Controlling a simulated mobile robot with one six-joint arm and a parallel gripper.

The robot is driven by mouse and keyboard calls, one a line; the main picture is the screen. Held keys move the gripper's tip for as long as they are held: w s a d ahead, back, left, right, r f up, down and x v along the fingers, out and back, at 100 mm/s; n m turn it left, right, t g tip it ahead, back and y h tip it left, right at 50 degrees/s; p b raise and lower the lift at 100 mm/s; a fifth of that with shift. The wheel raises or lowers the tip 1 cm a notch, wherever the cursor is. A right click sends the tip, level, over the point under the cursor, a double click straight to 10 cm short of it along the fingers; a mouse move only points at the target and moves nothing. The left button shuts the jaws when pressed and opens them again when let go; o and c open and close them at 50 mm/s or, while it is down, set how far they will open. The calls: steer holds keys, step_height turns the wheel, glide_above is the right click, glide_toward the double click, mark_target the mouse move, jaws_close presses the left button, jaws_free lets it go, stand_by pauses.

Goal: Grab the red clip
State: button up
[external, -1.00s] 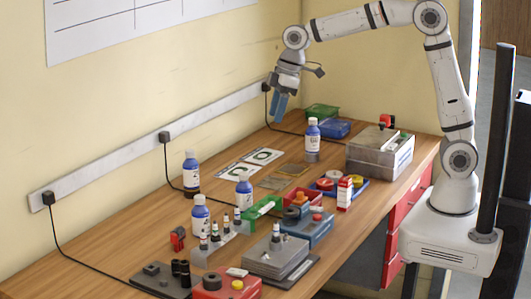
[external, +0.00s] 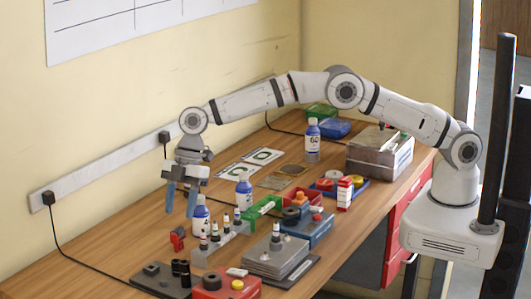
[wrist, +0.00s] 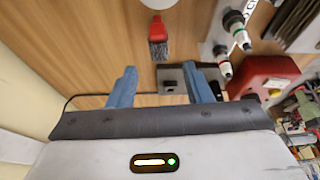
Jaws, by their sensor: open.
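A small red clip (external: 177,237) with a dark part stands on the wooden table at the front left, beside the grey vial rack. The wrist view shows a red piece with a dark ribbed end (wrist: 158,27), which looks like this clip, beyond my fingertips near the top edge. My gripper (external: 181,209) points down above the table, over and slightly behind the clip. Its two blue fingers (wrist: 159,70) are apart with nothing between them. Another red clip-like part (external: 386,121) sits on the metal box at the back right.
A grey rack with dropper vials (external: 215,241) stands right of the clip. A blue-capped bottle (external: 200,220) is close by the fingers. A dark tray (external: 150,284) and a red box (external: 226,288) lie in front. Bare table is left of the clip.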

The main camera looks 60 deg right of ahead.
mark_target(178, 230)
steer(key=p+x, duration=0.1)
steer(key=x, duration=0.1)
steer(key=p+x, duration=0.1)
steer(key=x, duration=0.4)
steer(key=shift+d+f+p, duration=0.25)
steer(key=shift+d+p, duration=0.1)
steer(key=shift+p, duration=0.05)
jaws_close()
